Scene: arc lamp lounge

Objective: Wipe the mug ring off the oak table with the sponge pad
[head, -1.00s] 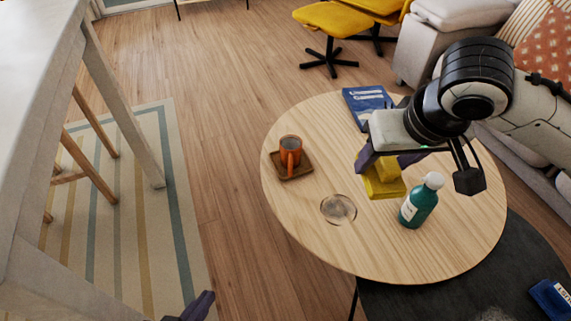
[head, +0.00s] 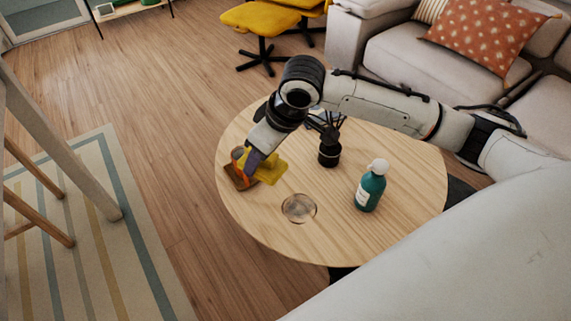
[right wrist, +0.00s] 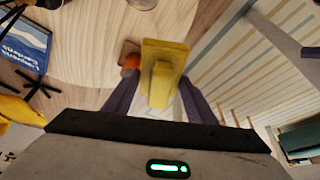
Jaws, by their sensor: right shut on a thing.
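The yellow sponge pad (head: 271,171) is gripped in my right gripper (head: 256,163), above the far-left part of the round oak table (head: 335,240). In the right wrist view the pad (right wrist: 165,75) sits between the two purple fingers. The faint round mug ring (head: 299,208) lies on the table, right of and nearer than the pad, apart from it. My left gripper is not in view.
A green pump bottle (head: 371,189) stands right of the ring. A blue book (right wrist: 24,48) lies on the table, mostly hidden behind my arm in the head view. A sofa (head: 430,60) stands behind. The table's front around the ring is clear.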

